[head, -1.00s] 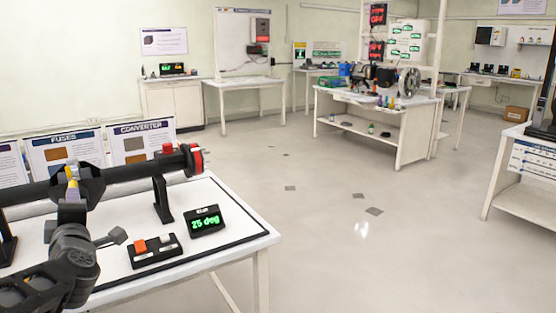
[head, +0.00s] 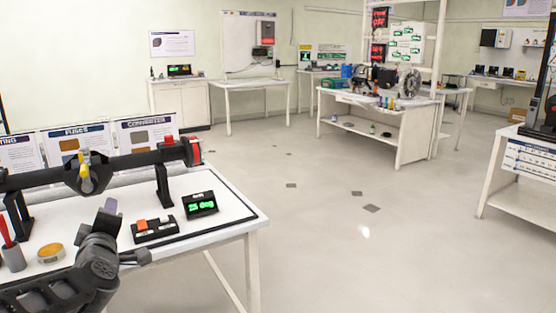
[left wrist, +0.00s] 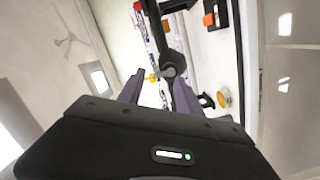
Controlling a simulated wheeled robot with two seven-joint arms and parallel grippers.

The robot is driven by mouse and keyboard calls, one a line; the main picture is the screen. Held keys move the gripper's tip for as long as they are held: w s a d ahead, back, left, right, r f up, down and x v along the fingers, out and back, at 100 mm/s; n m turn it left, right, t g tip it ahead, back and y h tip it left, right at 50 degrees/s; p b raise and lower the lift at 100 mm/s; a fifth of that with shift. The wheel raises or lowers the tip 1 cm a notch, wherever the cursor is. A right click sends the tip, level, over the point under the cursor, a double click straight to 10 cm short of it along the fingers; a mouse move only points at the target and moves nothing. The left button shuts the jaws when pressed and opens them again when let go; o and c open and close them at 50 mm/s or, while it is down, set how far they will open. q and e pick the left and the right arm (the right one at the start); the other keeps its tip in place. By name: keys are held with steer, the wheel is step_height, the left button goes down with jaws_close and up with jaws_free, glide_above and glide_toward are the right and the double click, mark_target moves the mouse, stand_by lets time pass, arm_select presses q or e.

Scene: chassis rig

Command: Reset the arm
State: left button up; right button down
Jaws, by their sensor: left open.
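A long black shaft (head: 130,163) lies across black stands on the white bench at the left, with a red end (head: 194,152). My left gripper (head: 108,208) is just below and right of the lever, with one purple finger showing. In the left wrist view, its open fingers (left wrist: 158,88) point at the shaft, and the lever's yellow tip (left wrist: 153,77) shows between them in the picture. They look empty. A display (head: 200,205) glows green, seemingly reading 25 deg. My right gripper is out of view.
A switch box (head: 155,229) with an orange button is beside the display. A grey holder (head: 13,258) with a red-handled tool and a yellow round tin (head: 50,252) stand near my left arm. Upright panels (head: 85,141) line the bench's back. Open floor lies right.

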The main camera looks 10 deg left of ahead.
arm_select(q)
steer(key=d+f+m+g+h, duration=0.2)
steer(key=d+f+m+h, duration=0.3)
steer(key=f, duration=0.6)
steer(key=d+f+m+g+h, duration=0.1)
steer(key=d+f+m, duration=0.1)
steer(key=d+f, duration=0.7)
steer(key=d+f+m+g+h, duration=0.2)
steer(key=d+f+m, duration=0.25)
steer(key=f, duration=0.75)
steer(key=s+d+f+m+g+h, duration=0.3)
steer(key=s+d+f+g, duration=0.1)
steer(key=s+d+f, duration=0.75)
steer(key=s+d+f+m+g+h, duration=0.1)
steer(key=s+d+f+g, duration=0.2)
steer(key=s+f, duration=0.5)
steer(key=s+d+f+m+g+h, duration=0.15)
steer(key=s+d+f, duration=0.3)
steer(key=s, duration=0.55)
step_height(320, 180, up, 18)
steer(key=p, duration=1.8)
steer(key=shift+w+a+f+n+g+y, duration=0.2)
steer(key=shift+a+f+n+g+y, duration=0.1)
steer(key=shift+n+g+y, duration=0.15)
